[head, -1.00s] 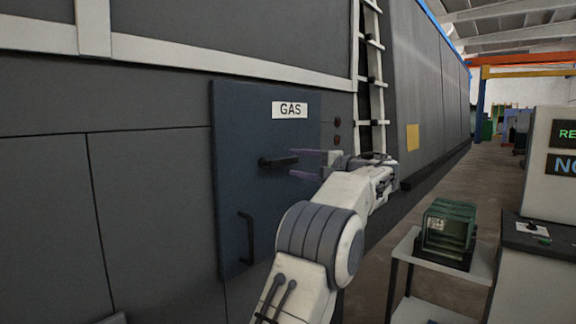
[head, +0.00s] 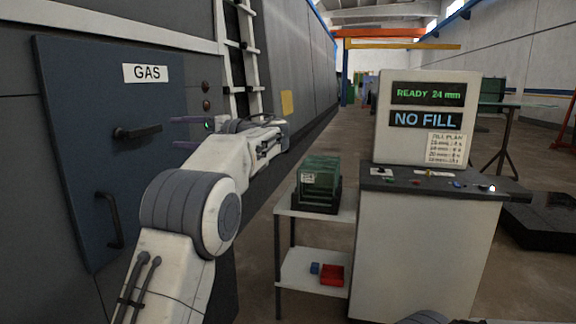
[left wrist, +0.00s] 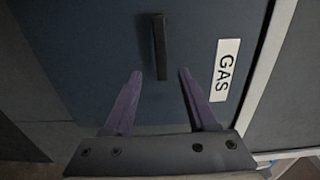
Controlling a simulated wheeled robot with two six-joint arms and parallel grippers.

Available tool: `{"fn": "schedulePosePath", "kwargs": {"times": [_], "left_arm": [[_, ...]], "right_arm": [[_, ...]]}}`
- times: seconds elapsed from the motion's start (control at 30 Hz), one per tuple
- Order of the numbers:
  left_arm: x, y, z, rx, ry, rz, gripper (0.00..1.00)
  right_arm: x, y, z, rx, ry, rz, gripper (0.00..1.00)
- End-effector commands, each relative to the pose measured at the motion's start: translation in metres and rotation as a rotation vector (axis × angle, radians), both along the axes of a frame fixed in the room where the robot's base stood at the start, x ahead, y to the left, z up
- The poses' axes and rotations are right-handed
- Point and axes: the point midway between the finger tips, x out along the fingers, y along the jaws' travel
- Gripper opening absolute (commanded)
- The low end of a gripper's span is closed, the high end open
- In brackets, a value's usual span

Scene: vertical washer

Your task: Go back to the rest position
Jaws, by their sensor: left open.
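My left gripper (head: 183,133) is open and empty in the head view, its purple fingers pointing left at the blue GAS door (head: 85,165). The door is closed in its frame. Its upper lever handle (head: 137,132) lies level, a little left of the fingertips and apart from them. In the left wrist view the fingers (left wrist: 158,75) are spread, with the lever handle (left wrist: 160,48) ahead between them and untouched. A lower bar handle (head: 110,221) is on the same door. My right gripper is not in view; only a small grey part shows at the bottom edge.
A control console (head: 430,240) reads "READY 24 mm" and "NO FILL". A white cart (head: 335,212) beside it holds a green crate-like box (head: 320,184), with small red and blue bins on its lower shelf. A ladder (head: 250,60) is on the machine wall. The aisle beyond is open.

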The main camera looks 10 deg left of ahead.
Motion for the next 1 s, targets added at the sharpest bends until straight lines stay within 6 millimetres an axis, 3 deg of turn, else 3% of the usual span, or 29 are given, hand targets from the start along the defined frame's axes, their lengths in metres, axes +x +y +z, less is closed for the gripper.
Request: {"fn": "schedulePosePath", "kwargs": {"times": [0.17,0.27,0.37,0.57,0.7,0.8,0.9,1.0], "left_arm": [[-0.001,-0.04,-0.025,-0.164,0.082,-0.138,0.57],[-0.016,-0.088,-0.061,-0.352,0.173,-0.271,0.57],[-0.049,-0.143,-0.103,-0.557,0.266,-0.393,0.57],[-0.15,-0.236,-0.173,-0.937,0.414,-0.534,0.57],[-0.238,-0.283,-0.208,-1.184,0.492,-0.563,0.57],[-0.297,-0.304,-0.227,-1.337,0.527,-0.551,0.57],[-0.342,-0.316,-0.24,-1.453,0.545,-0.524,0.57],[-0.371,-0.321,-0.249,-1.524,0.551,-0.496,0.57]], "right_arm": [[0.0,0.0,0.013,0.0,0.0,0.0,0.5],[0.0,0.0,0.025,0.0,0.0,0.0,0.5],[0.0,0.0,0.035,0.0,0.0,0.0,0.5],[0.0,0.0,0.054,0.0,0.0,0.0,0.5],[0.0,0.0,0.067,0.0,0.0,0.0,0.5],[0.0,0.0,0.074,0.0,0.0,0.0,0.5],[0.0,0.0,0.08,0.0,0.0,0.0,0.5],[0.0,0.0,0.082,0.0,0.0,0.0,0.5]]}}
